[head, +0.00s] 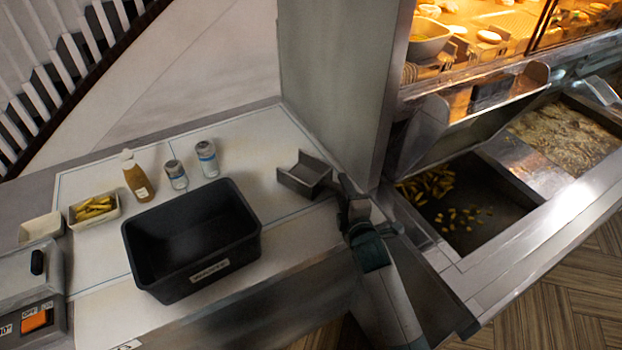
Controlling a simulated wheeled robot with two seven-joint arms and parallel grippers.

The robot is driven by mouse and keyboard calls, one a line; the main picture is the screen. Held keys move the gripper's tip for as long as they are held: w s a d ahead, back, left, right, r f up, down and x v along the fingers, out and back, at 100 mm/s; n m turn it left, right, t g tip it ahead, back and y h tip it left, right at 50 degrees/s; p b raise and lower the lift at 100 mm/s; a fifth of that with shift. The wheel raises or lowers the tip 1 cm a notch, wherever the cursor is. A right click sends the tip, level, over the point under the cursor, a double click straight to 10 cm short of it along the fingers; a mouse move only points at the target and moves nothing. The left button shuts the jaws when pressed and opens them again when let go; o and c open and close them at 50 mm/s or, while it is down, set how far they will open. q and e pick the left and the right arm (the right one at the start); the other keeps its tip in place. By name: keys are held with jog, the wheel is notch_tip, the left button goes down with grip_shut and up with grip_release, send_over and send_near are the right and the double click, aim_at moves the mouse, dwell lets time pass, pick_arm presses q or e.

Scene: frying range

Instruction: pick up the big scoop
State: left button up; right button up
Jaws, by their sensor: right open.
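A grey metal scoop (304,176) with a squared, open-topped pan lies on the right part of the white counter. I take it to be the big scoop. My right gripper (347,193) is open just to the right of the scoop, at the counter's right edge beside the metal pillar. Its fingers are close to the scoop's right end, where a handle may be hidden; I cannot tell if they touch it. My left gripper is not in view.
A black bin (192,240) stands left of the scoop. Behind it are two shakers (207,158), a sauce bottle (137,177) and a tray of fries (94,208). The metal pillar (340,80) rises behind my right gripper. The fry bin (470,205) lies to the right.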

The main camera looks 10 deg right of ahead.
dwell(0.3)
grip_shut()
jog(key=shift+r, duration=0.15)
notch_tip(320, 180, up, 10)
jog(key=shift+f+b, duration=0.1)
jog(key=shift+b, duration=1.1)
